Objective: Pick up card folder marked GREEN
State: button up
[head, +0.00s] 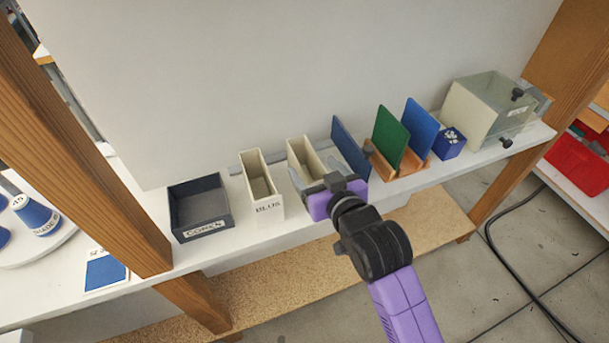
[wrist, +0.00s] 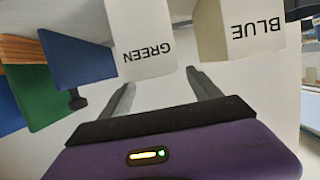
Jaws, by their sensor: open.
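The card folder marked GREEN is a narrow, open-topped off-white box. In the head view the folder (head: 301,152) stands on the shelf, its lower front hidden behind my gripper. In the wrist view the folder (wrist: 145,45) shows its GREEN label upside down at top centre. My gripper (head: 317,174) is open in front of it; in the wrist view the fingers (wrist: 160,80) reach towards the label end, with nothing visible between them. I cannot tell whether either finger touches the folder.
A similar folder marked BLUE (head: 262,190) stands to the left, then a dark tray (head: 200,207). A blue panel (head: 350,150) stands close on the right, then a wooden rack (head: 383,171) with a green panel (head: 390,137) and a blue panel (head: 420,127). A wooden post (head: 110,150) rises at left.

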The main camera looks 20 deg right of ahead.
jog(key=x, duration=0.4)
jog(key=p+x, duration=0.1)
jog(key=x, duration=0.1)
jog(key=shift+d, duration=0.25)
jog(key=shift+s, duration=0.1)
grip_shut()
